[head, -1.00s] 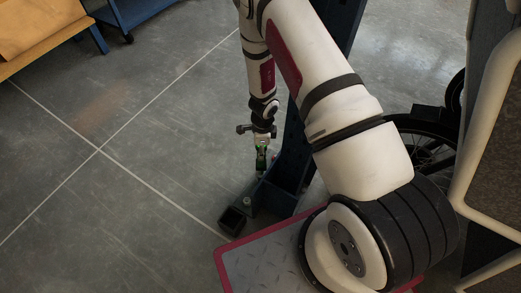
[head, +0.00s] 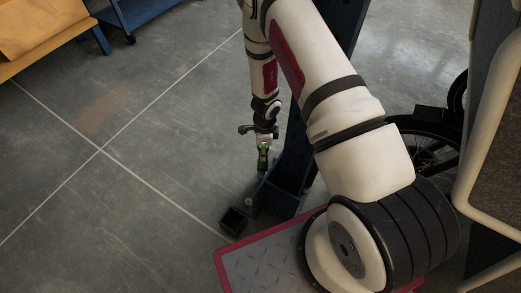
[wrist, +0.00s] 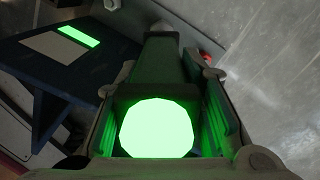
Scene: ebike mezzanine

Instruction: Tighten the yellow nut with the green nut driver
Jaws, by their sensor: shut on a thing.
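My gripper (head: 263,142) is shut on the green nut driver (head: 262,160), which hangs roughly upright with its working end down, close to the foot of a dark blue post. In the wrist view the driver (wrist: 165,65) lies between my fingers, its near end (wrist: 157,128) glowing bright green. The driver's tip is too small to make out in the head view and hidden behind its own body in the wrist view. I cannot make out the yellow nut in either view, nor tell whether the driver touches anything.
The dark blue post (head: 292,165) stands right beside the driver. A small open black box (head: 233,221) sits on the floor nearby. A red-edged grey plate (head: 262,265) is at the front. Open floor (head: 130,180) lies to the left.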

